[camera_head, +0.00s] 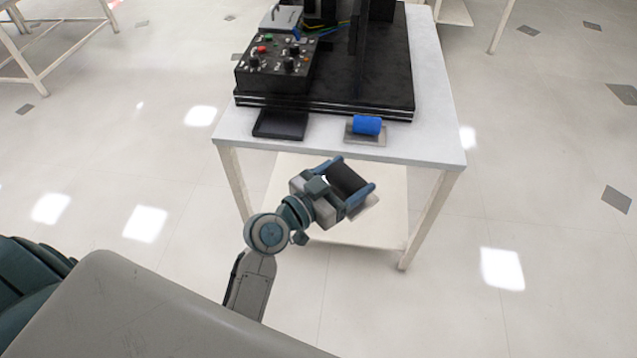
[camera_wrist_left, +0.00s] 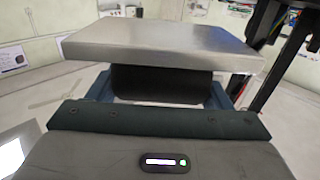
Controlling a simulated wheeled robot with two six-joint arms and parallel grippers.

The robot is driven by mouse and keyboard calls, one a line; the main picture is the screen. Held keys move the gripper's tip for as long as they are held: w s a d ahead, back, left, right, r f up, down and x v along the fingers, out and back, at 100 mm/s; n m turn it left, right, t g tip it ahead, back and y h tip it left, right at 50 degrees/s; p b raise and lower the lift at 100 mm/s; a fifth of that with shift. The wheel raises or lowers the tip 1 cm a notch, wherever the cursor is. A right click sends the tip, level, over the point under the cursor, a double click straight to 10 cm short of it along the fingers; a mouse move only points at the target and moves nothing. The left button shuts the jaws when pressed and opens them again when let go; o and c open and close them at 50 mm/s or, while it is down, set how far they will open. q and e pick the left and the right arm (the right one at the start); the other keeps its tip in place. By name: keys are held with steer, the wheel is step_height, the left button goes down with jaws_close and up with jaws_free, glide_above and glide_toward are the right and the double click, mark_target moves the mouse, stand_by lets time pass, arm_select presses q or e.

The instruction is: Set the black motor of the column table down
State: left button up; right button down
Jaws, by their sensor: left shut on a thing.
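My left gripper (camera_head: 353,176) is shut on the black motor (camera_head: 346,179), whose dark body sits between the two blue-grey fingers. A light grey plate (camera_head: 366,204) on the motor shows at its lower right side. In the left wrist view the grey plate (camera_wrist_left: 160,42) spans the top, with the black motor body (camera_wrist_left: 158,84) below it between the fingers. The motor is held in the air in front of the white column table (camera_head: 432,140), apart from its top. My right gripper is not in view.
On the table's front strip lie a flat black tray (camera_head: 281,125) and a blue motor (camera_head: 367,125) on a grey plate (camera_head: 364,139). Behind them a black platform (camera_head: 350,95) carries a control box (camera_head: 275,68) and dark uprights. The strip's right end is clear.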

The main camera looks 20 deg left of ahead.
mark_target(339, 188)
arm_select(q)
steer(key=w+d+r+m+g+h, duration=0.3)
steer(key=w+d+m+g+h, duration=0.2)
steer(key=d+m+g+h, duration=0.4)
steer(key=s+a+f+n+t+y, duration=0.1)
steer(key=a+f+n+t+y, duration=0.2)
steer(key=s+a+f+n+t+y, duration=0.1)
steer(key=a+f+n+t+y, duration=0.2)
steer(key=a+n+y, duration=0.1)
steer(key=s+a+f+n+t+y, duration=0.1)
steer(key=a+f+n+t+y, duration=0.1)
steer(key=a+n+t+y, duration=0.1)
steer(key=shift+s+a+f+n+t+y, duration=0.3)
steer(key=shift+a+f+t+y, duration=0.1)
steer(key=shift+a+t+y, duration=0.1)
steer(key=s+a+r+n+t+y, duration=0.1)
steer(key=s+a+r+n+y, duration=0.2)
steer(key=s+a+n+y, duration=0.1)
steer(key=shift+s+a+r+y, duration=0.15)
steer(key=shift+s+a+y, duration=0.75)
steer(key=shift+a+y, duration=0.3)
steer(key=shift+w+d, duration=0.1)
steer(key=shift+d, duration=0.05)
